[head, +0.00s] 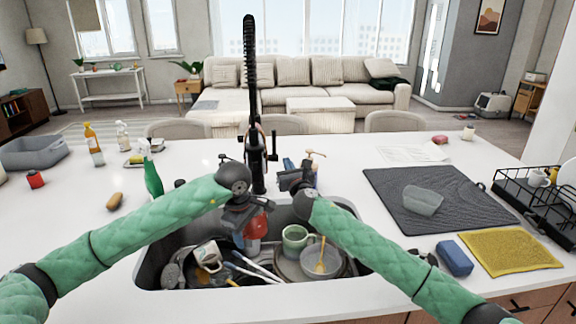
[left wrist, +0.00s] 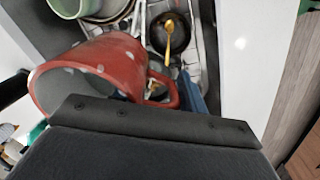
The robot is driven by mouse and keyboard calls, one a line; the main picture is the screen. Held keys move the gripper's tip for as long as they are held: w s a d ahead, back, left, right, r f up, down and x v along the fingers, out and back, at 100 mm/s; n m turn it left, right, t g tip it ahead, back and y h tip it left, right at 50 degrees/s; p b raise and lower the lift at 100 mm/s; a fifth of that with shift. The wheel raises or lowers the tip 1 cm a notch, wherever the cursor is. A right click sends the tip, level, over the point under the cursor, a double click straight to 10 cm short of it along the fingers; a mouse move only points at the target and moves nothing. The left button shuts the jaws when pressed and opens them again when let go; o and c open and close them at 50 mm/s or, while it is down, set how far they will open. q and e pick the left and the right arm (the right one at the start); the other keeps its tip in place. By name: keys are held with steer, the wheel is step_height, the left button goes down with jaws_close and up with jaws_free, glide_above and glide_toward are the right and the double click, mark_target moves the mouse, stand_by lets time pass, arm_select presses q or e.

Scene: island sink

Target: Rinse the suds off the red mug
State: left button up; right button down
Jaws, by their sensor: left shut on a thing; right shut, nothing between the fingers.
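The red mug (head: 251,228) is held over the sink (head: 150,268) by my left gripper (head: 250,205), which is shut on it. In the left wrist view the mug (left wrist: 105,70) is tilted, its handle to the right, with pale patches like suds on its outside. The tall black faucet (head: 257,150) stands just behind my left gripper; I see no clear water stream. My right gripper (head: 290,180) is shut and empty at the sink's back edge, right of the faucet. Its fingertips are small and partly hard to make out.
The sink holds a green mug (head: 297,232), a clear bowl (head: 322,264), a pale mug (head: 208,256) and several utensils. A dark mat (head: 440,190) and a dish rack (head: 535,205) lie right.

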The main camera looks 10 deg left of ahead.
arm_select(q)
steer(key=shift+r, duration=0.1)
steer(key=s+d+r, duration=0.1)
steer(key=s+r, duration=0.3)
steer(key=s, duration=0.1)
stand_by(0.6)
stand_by(0.4)
